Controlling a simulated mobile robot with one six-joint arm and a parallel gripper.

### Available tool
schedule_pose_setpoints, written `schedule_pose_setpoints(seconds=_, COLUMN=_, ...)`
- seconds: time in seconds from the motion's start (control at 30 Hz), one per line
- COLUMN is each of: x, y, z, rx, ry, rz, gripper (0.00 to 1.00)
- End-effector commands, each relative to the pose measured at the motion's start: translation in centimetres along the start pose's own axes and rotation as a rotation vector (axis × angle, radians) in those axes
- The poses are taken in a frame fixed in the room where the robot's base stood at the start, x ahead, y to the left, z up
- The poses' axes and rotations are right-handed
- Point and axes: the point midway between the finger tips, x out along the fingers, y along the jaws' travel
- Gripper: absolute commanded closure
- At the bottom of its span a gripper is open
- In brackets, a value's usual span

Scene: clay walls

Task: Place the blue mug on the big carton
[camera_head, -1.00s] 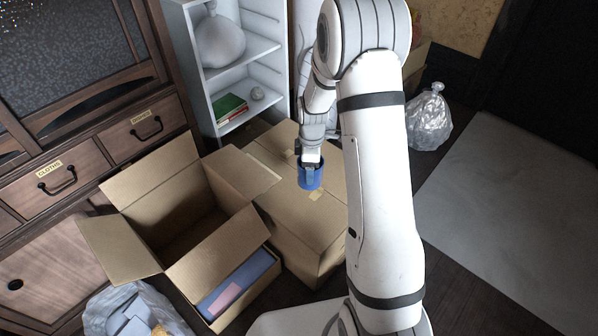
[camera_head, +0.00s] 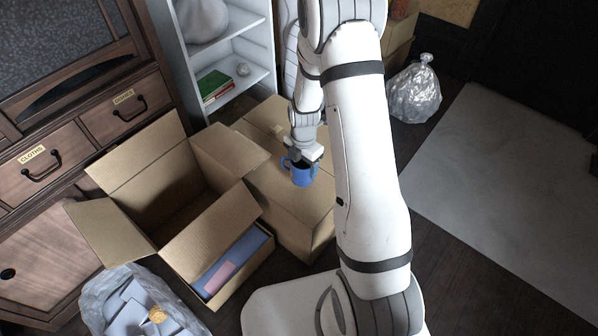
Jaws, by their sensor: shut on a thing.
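The blue mug (camera_head: 301,177) is upright in my gripper (camera_head: 303,160), which is shut on its upper part. A handle shows on the mug's left side. The mug shows in front of the top of the big closed carton (camera_head: 275,190); I cannot tell whether its base touches the carton or hangs just above it. My arm hides the right part of the carton.
A clear bag (camera_head: 130,305) lies at the lower left. A white shelf (camera_head: 240,88) stands behind, and a silvery bag (camera_head: 414,93) sits at the back right. The grey mat (camera_head: 500,190) is clear.

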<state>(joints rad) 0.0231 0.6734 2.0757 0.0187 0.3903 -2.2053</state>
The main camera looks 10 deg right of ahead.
Motion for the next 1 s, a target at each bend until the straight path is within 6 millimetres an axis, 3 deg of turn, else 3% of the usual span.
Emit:
schedule_pose_setpoints(seconds=0.27, x=3.6, y=-0.1, z=0.0, rx=0.001, ry=0.0, rz=-0.001, gripper=0.64)
schedule_pose_setpoints(seconds=0.7, x=4.2, y=0.0, z=0.1, rx=0.003, ry=-0.001, rz=0.001, gripper=0.64)
schedule_pose_setpoints(seconds=0.73, x=4.2, y=-0.1, z=0.1, rx=0.003, ry=-0.001, rz=0.001, gripper=0.32)
schedule_pose_setpoints(seconds=1.0, x=4.1, y=-0.1, z=0.1, rx=0.003, ry=-0.001, rz=0.001, gripper=0.11)
